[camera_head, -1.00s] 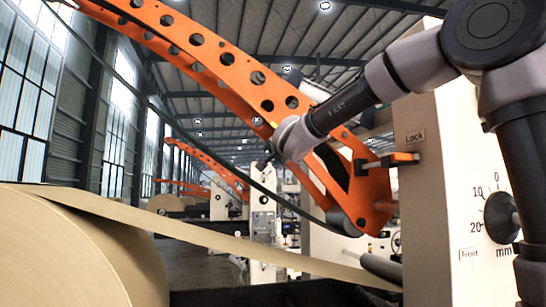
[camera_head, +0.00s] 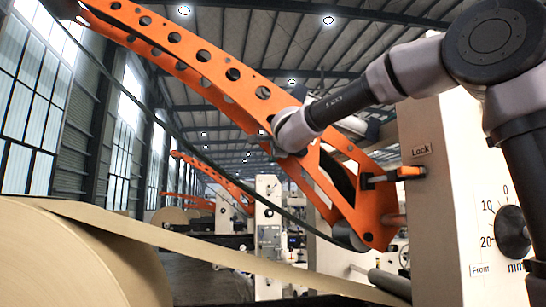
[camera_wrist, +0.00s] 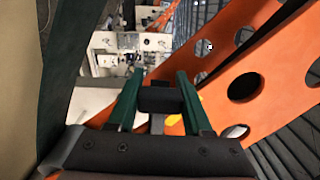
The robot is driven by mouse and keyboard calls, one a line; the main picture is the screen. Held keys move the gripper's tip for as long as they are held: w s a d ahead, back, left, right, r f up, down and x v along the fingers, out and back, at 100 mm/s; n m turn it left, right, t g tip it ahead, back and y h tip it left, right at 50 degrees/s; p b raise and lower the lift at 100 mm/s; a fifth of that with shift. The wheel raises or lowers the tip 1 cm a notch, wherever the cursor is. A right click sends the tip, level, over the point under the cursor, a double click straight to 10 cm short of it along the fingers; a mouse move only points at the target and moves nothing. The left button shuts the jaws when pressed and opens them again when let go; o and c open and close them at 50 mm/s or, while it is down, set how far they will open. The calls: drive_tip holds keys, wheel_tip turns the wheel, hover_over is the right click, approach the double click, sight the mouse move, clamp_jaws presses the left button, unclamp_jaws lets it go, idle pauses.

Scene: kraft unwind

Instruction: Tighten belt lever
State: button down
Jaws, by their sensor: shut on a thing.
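My gripper (camera_wrist: 158,95) has its two dark green fingers on either side of a dark block with a grey stem, which looks like the belt lever's grip (camera_wrist: 160,98). A small yellow piece (camera_wrist: 175,120) shows just beside it. In the head view my gripper (camera_head: 278,148) is at the side of the orange perforated arm (camera_head: 205,75), and the lever is hidden behind my wrist. The dark belt (camera_head: 215,157) runs in a long curve below the orange arm. It also shows as a green-black band (camera_wrist: 62,70) at the left of the wrist view.
A large kraft roll (camera_head: 75,265) fills the lower left, its paper web (camera_head: 235,258) running right. A pale machine panel (camera_head: 445,190) with an orange-handled lock lever (camera_head: 408,172) and a black dial (camera_head: 510,230) stands at the right. More orange arms stand behind.

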drive_tip(key=shift+r+m, duration=0.25)
drive_tip(key=shift+m, duration=0.05)
drive_tip(key=shift+c, duration=1.6)
unclamp_jaws()
